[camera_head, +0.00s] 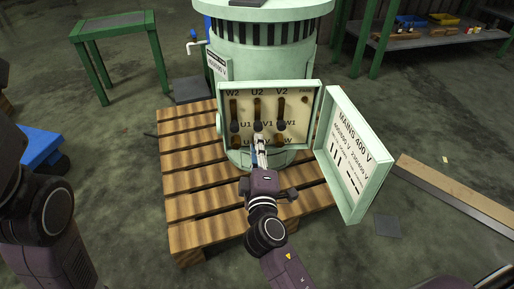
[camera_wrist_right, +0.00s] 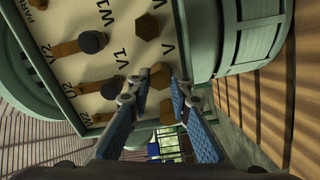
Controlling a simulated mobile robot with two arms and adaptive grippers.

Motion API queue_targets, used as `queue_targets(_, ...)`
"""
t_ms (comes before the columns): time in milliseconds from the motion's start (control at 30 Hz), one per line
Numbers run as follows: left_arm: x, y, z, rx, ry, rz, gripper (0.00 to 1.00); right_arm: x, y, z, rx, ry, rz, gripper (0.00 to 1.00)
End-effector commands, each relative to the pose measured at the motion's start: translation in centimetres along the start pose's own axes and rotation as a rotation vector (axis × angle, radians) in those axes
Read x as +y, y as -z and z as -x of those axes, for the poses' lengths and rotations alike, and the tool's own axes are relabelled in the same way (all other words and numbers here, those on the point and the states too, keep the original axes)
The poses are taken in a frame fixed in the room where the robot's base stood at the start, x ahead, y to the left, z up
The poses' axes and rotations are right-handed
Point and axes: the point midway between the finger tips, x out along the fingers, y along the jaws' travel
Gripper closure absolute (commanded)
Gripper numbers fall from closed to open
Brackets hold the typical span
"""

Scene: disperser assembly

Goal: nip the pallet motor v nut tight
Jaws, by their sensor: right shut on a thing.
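The pale green pallet motor (camera_head: 262,70) stands on a wooden pallet with its terminal box (camera_head: 314,100) open toward me. The box shows the labels W2, U2, V2 above U1, V1, W1. My right gripper (camera_head: 260,137) reaches into the lower middle of the box. In the right wrist view its fingertips (camera_wrist_right: 157,88) are on either side of the brass hex V nut (camera_wrist_right: 160,75), by the label V, and are shut on it. The fingertips partly cover the nut. My left arm shows at the left edge of the head view, but its gripper is out of view.
The box's open lid (camera_head: 350,150), marked MAINS 400 V, hangs out at the right, close to my right arm. Other hex nuts (camera_wrist_right: 147,27) and dark terminals (camera_wrist_right: 92,42) sit close around the fingers. The wooden pallet (camera_head: 190,210) has bare slats at the left.

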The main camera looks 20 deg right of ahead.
Motion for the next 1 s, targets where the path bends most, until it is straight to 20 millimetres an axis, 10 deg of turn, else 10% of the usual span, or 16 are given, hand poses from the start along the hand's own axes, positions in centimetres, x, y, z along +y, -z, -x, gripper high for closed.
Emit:
queue_targets(333, 0.0, 0.0, -0.1, 0.001, 0.0, 0.0, 0.64, -0.1, -0.1, 0.0, -0.002, 0.003, -0.006, 1.0)
queue_targets(367, 0.0, 0.1, -0.1, 0.002, 0.0, 0.0, 0.64, -0.1, -0.1, 0.0, -0.002, 0.003, -0.006, 0.8)
queue_targets(500, 0.0, 0.1, -0.1, 0.004, -0.001, 0.0, 0.64, -0.1, -0.1, 0.0, -0.001, 0.003, -0.005, 0.65)
queue_targets(1000, 0.0, 0.1, -0.1, 0.004, -0.001, -0.001, 0.64, -0.2, -0.1, 2.2, -0.001, 0.005, -0.004, 0.64)
